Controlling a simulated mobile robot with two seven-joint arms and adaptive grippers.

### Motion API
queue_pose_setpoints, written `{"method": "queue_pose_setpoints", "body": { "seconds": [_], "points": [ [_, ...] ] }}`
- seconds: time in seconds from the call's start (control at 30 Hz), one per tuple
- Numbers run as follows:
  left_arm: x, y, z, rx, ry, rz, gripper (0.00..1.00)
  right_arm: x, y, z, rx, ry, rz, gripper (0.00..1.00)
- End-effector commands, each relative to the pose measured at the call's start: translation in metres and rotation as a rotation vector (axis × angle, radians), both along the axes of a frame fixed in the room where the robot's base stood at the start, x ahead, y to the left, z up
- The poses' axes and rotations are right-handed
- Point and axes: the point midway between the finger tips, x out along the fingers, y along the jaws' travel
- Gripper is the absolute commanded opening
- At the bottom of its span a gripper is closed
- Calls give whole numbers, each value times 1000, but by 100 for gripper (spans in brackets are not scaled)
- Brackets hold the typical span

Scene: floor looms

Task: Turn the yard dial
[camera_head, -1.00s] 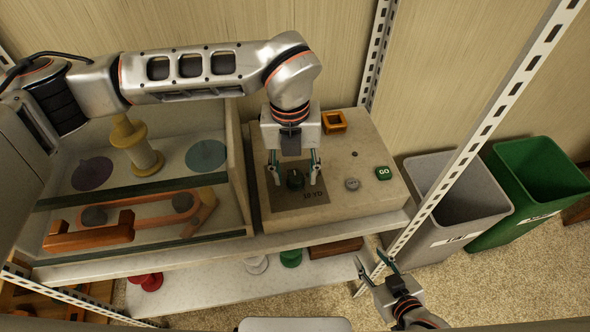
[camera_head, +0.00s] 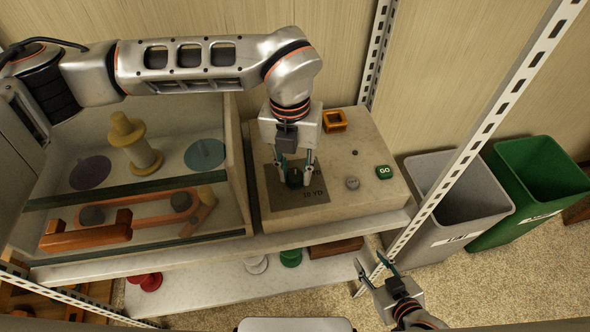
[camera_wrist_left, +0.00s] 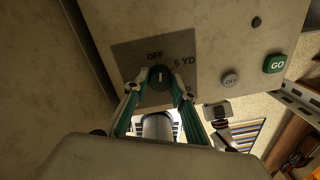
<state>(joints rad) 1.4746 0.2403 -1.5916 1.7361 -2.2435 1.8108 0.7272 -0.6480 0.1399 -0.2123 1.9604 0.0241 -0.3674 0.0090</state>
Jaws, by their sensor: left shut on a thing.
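The yard dial (camera_head: 294,178) is a small dark round knob on a brown plate (camera_head: 318,188) on top of a beige control box (camera_head: 352,208). In the left wrist view the dial (camera_wrist_left: 160,77) has a light mark, with "OFF" above it and "5 YD" to its right. My left gripper (camera_head: 295,176) points down over the plate, its fingers closed around the dial; it also shows in the left wrist view (camera_wrist_left: 160,86). My right gripper (camera_head: 375,268) is at the lower right, fingers apart and empty, away from the box.
The box also carries a green GO button (camera_head: 384,172), a grey OFF button (camera_head: 353,183) and an orange square piece (camera_head: 334,120). A glass-fronted case (camera_head: 150,240) stands to the left.

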Motion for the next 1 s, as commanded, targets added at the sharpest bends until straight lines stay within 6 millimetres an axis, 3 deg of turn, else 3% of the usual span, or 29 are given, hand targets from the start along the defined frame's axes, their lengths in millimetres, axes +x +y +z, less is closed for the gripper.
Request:
{"method": "queue_pose_setpoints", "body": {
  "seconds": [1.0],
  "points": [
    [2, -2, 1, 1, -3, -883, 4, -5, 0, -20, 0, 15, 0, 40]
  ]
}}
